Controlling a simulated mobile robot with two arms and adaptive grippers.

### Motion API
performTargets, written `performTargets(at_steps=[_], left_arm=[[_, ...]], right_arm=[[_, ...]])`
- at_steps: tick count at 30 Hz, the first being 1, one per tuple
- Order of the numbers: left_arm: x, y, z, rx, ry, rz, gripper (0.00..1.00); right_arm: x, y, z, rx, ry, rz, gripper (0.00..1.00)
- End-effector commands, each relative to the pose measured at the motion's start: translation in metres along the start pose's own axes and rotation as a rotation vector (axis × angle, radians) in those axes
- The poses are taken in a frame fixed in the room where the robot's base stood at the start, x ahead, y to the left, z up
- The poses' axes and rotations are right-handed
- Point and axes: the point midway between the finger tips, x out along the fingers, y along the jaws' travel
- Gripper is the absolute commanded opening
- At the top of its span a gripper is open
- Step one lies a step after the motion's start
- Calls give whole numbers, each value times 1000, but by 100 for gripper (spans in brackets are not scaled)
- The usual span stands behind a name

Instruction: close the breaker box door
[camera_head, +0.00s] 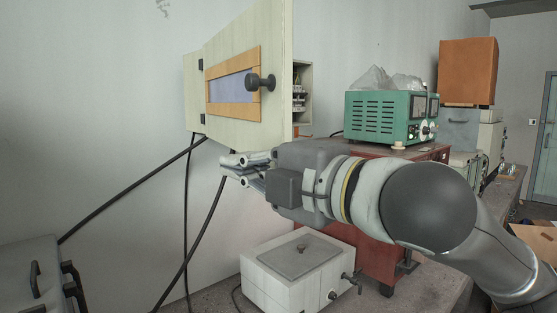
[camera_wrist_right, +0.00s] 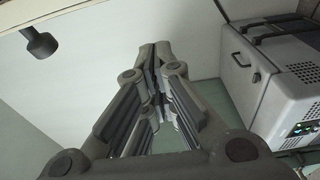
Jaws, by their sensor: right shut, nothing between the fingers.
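The breaker box (camera_head: 192,95) hangs on the wall with its pale door (camera_head: 277,35) standing open. The door hinges on its left side and has an orange-framed window (camera_head: 232,84) and a dark round knob (camera_head: 260,81). Breakers (camera_head: 299,97) show past the door's right edge. The knob (camera_wrist_right: 40,42) also shows at upper left in the right wrist view. My right gripper (camera_head: 232,164) is shut and empty, just below the door's lower edge and pointing left. In its wrist view its fingers (camera_wrist_right: 155,65) meet ahead. My left gripper is out of view.
Black cables (camera_head: 187,220) run down from the box. A green instrument (camera_head: 378,117) sits on a reddish cabinet (camera_head: 383,258) at right. A white box (camera_head: 290,275) stands below my right arm. A grey case (camera_head: 28,275) is at lower left.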

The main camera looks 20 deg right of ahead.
Motion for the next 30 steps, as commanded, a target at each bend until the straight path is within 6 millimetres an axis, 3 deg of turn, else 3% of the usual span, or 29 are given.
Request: performTargets(at_steps=[3, 10, 30], left_arm=[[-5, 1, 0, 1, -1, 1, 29], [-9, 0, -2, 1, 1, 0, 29], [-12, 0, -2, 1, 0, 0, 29]], right_arm=[[-3, 1, 16, 0, -7, -1, 0], [-10, 0, 33, 0, -3, -1, 0], [-12, 1, 41, 1, 6, -1, 0]])
